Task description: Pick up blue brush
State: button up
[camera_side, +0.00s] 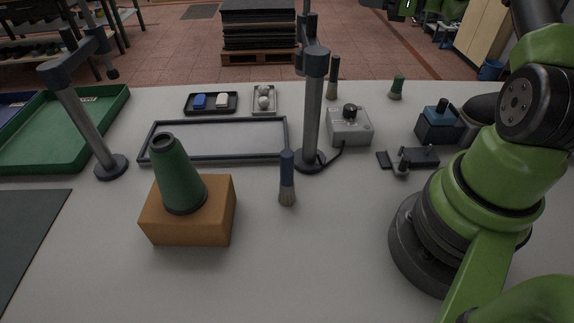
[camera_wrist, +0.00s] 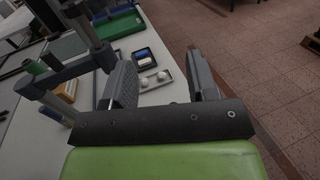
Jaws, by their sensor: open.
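The blue brush (camera_side: 287,180) shows in the side view near the middle of the table, with a blue handle at the top and pale bristles at the bottom. It stands apart from the orange block (camera_side: 190,225) to its left. In the wrist view, a small blue shape (camera_wrist: 50,113) at the left, partly behind a grey post, looks like its handle. My gripper (camera_wrist: 160,80) is open in the wrist view, its two dark fingers apart with nothing held between them. It is away from the brush, facing the trays and the table's far edge. Its fingers are not visible in the side view.
A green cone (camera_side: 175,180) stands on the block. Two grey posts, one just behind the brush (camera_side: 311,110), rise from the table. An empty grey tray (camera_side: 215,158) lies behind. Another brush (camera_side: 333,80) stands farther back. The table in front of the blue brush is clear.

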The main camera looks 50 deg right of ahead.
notch_tip(320, 180, up, 11)
jog(key=w+a+f+n+g+y, duration=0.25)
jog(key=a+n+g, duration=0.4)
jog(key=a, duration=0.65)
jog(key=r+n+g+h, duration=0.2)
jog(key=n+g+h, duration=0.85)
jog(key=n, duration=1.25)
send_over(288, 154)
jog(key=t, duration=0.1)
notch_tip(288, 154, down, 22)
jog(key=shift+s+a+f, duration=0.1)
jog(key=shift+s+a, duration=0.05)
jog(key=shift+f, duration=3.1)
